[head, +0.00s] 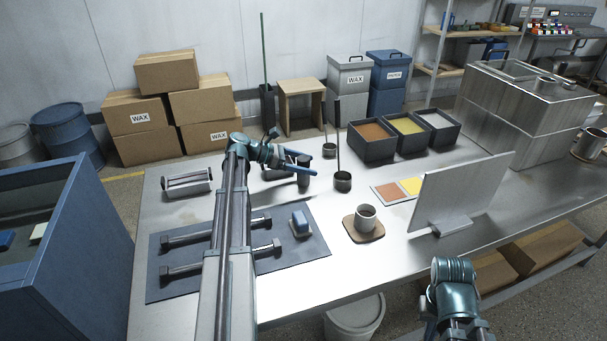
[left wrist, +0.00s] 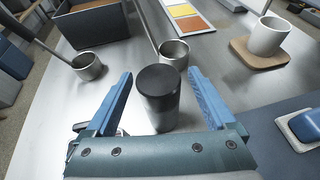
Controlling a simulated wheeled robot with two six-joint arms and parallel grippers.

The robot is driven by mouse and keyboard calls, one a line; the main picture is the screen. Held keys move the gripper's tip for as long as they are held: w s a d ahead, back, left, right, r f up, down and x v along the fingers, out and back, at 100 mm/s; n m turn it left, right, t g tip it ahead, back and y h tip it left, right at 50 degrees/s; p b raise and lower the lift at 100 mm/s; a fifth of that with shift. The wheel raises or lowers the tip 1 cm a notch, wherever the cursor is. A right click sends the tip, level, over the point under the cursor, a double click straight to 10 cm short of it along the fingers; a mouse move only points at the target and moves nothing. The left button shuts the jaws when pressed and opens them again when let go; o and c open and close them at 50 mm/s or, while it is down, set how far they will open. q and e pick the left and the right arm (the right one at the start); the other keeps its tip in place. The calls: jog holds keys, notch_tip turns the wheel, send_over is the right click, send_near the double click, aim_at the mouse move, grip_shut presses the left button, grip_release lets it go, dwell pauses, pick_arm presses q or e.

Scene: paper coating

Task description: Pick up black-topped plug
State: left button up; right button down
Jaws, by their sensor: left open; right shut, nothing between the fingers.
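The black-topped plug (left wrist: 158,98) is a grey cylinder with a flat black top, standing upright on the metal table. In the left wrist view it is between the two blue fingers of my left gripper (left wrist: 163,100), which is open with a gap on each side. In the head view my left gripper (head: 306,163) is over the table's middle, and the dark plug (head: 303,172) is partly hidden by its fingers. My right gripper (head: 453,300) is low at the bottom right of the head view, shut and empty, its fingers hard to make out.
Two small metal cups (head: 342,181) (head: 329,150) with upright rods stand close to the plug. A cup (head: 366,217) on a wooden coaster, a blue-grey mat (head: 305,247) with metal bars and a blue-topped block, colour trays (head: 371,150) and a standing panel (head: 462,193) surround it.

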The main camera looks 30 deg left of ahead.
pick_arm(q)
jog(key=shift+x, duration=0.95)
jog(key=shift+a, duration=0.1)
grip_shut()
jog(key=shift+r, duration=0.1)
jog(key=shift+r+p, duration=0.9)
jog(key=shift+p, duration=0.05)
jog(key=s+a+r+p, duration=0.1)
jog(key=s, duration=0.7)
jog(key=s+a+r+p, duration=0.2)
jog(key=s, duration=0.5)
jog(key=shift+s, duration=0.4)
